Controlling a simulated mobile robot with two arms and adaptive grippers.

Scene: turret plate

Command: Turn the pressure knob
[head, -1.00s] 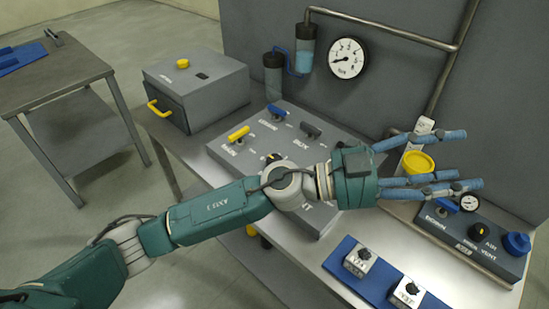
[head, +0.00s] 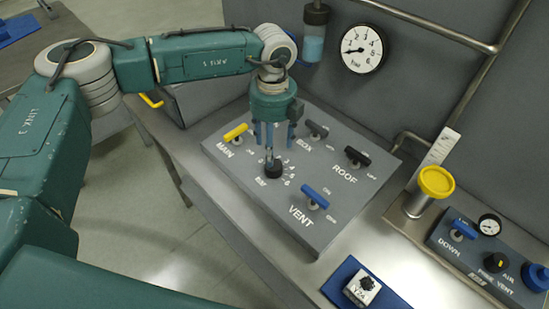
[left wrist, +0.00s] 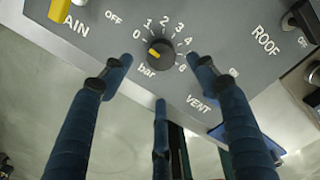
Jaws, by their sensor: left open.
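The pressure knob (head: 273,170) is a black dial with a yellow pointer mark on the grey panel (head: 330,228), ringed by a scale in bar. In the left wrist view the knob (left wrist: 161,52) shows between and beyond the fingertips, its yellow mark toward the low end of the scale. My left gripper (head: 272,148) is open and empty, pointing down just above the knob; its blue fingers also show in the left wrist view (left wrist: 160,75). I cannot tell whether any finger touches the knob. My right gripper is not in view.
A gauge (head: 362,50) hangs on the wall. A yellow-capped cylinder (head: 434,187) stands to the right.

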